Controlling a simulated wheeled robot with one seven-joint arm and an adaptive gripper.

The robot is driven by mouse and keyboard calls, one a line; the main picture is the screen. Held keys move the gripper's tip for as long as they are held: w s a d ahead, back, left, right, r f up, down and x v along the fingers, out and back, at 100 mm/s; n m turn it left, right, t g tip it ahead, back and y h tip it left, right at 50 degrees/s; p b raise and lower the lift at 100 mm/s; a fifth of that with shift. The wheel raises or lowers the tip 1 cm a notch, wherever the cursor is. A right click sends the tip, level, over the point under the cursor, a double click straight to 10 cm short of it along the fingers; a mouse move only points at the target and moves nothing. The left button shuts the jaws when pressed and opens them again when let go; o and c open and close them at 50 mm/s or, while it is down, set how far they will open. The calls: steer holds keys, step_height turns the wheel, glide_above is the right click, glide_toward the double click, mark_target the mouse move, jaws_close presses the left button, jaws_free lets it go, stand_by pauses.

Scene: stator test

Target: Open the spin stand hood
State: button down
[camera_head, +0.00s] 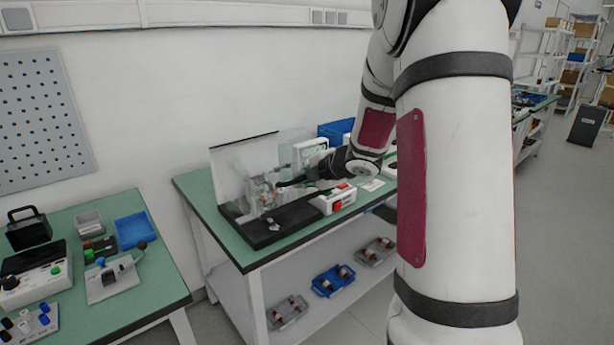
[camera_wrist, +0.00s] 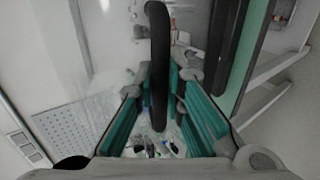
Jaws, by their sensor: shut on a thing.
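The spin stand has a black base (camera_head: 290,224) on the green-topped table. Its clear hood (camera_head: 234,176) shows as see-through panels above the base, with a dark upper edge. I cannot tell exactly how far the hood is tilted. Metal parts show behind the panels. My gripper (camera_head: 284,184) is at the hood's right side, small and partly blurred into the clear panels. In the wrist view, my gripper (camera_wrist: 163,78) has its two teal-padded fingers on either side of a dark bar (camera_wrist: 158,40), which looks like the hood's handle. It is shut on this bar.
A white box with red and green buttons (camera_head: 336,200) stands right of the base. A blue bin (camera_head: 334,130) is behind. Trays with parts (camera_head: 333,281) lie on the lower shelf. A second green table (camera_head: 150,275) with devices is at left; floor lies between the tables.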

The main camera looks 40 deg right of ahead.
steer(key=shift+s+r+p, duration=0.25)
steer(key=shift+r+p, duration=0.35)
steer(key=shift+r, duration=0.2)
steer(key=w+r+g+p, duration=0.1)
steer(key=w+r+p, duration=0.4)
steer(key=r, duration=0.7)
steer(key=w+r+p, duration=0.5)
steer(key=w+r, duration=0.2)
steer(key=r, duration=0.5)
steer(key=shift+w+a+r+g+p, duration=0.2)
steer(key=shift+w+r+g+p, duration=0.15)
steer(key=shift+r+g, duration=0.05)
steer(key=c, duration=1.9)
jaws_free()
steer(key=shift+c, duration=0.2)
steer(key=v, duration=1.2)
